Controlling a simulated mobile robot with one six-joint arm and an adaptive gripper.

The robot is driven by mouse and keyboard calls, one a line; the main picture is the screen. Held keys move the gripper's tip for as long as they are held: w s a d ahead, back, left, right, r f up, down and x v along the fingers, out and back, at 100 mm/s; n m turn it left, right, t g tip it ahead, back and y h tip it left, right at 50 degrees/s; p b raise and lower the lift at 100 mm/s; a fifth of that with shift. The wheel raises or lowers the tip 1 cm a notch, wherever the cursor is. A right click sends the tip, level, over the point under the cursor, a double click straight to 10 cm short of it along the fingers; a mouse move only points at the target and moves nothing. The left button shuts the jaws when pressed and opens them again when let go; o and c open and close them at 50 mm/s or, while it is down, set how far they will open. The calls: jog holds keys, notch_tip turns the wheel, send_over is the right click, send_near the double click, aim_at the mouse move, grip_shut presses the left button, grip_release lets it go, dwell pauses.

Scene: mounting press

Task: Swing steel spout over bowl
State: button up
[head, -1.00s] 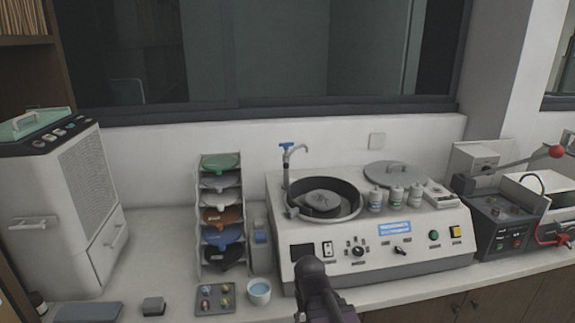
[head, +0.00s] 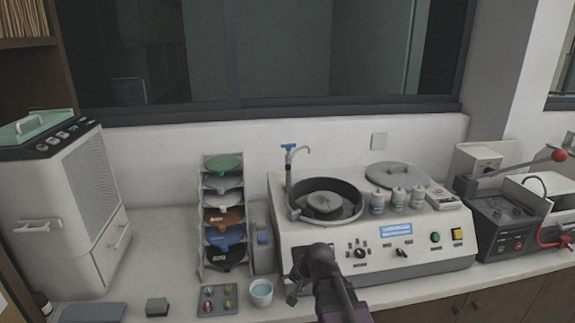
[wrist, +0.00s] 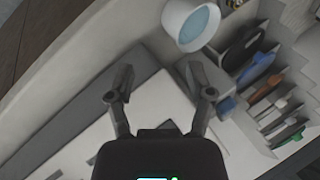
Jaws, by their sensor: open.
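The steel spout (head: 303,150) is a thin curved tube with a blue lever (head: 289,146), rising from the back left of the polishing machine. Its outlet end is at the bowl's back-left side; I cannot tell whether it lies over the rim. The round dark bowl (head: 352,211) is set into the machine's top with a disc inside. My gripper (head: 297,291) is in front of the machine's front panel, below and nearer than the bowl, well away from the spout. In the wrist view my gripper (wrist: 157,82) has its fingers apart with nothing between them; spout and bowl are not visible there.
A white cup of blue liquid (head: 261,299) and a small tray (head: 217,311) stand left of my gripper. A rack of coloured discs (head: 200,262) stands behind them. Several bottles (head: 397,198) and a grey lid (head: 391,173) sit right of the bowl. A press (head: 505,225) stands farther right.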

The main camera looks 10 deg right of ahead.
aim_at(289, 169)
jog(key=w+r+m+t+y+p, duration=0.1)
jog(key=w+r+m+t, duration=0.1)
jog(key=w+r+m, duration=0.1)
jog(key=w+r+m+t+y+p, duration=0.1)
jog(key=w+r+m+t, duration=0.1)
jog(key=w+r, duration=0.3)
jog(key=w+a+r+m+t+y, duration=0.1)
jog(key=w+r+m+t, duration=0.1)
jog(key=w+r+m, duration=0.2)
jog(key=shift+w+m+t+y+p, duration=0.15)
jog(key=shift+m+t+y+p, duration=0.15)
jog(key=shift+m+p, duration=0.15)
jog(key=w+d+r+m+t, duration=0.1)
jog(key=r+m, duration=0.1)
jog(key=w+d+r+m+t+p, duration=0.1)
jog(key=w+r+m, duration=0.1)
jog(key=m, duration=0.1)
jog(key=w+d+r+m+t+h, duration=0.1)
jog(key=w+r+m+t, duration=0.1)
jog(key=shift+w+d+r+m, duration=0.1)
jog(key=shift+d+m, duration=0.1)
jog(key=shift+m, duration=0.05)
jog(key=w+d+r+m+t+h+p, duration=0.1)
jog(key=w+d+r+m+t+h, duration=0.2)
jog(key=m, duration=0.6)
jog(key=d+r, duration=0.1)
jog(key=d, duration=0.1)
jog(key=shift+w+d+p, duration=0.3)
jog(key=shift+w+p, duration=0.05)
jog(key=shift+w, duration=0.15)
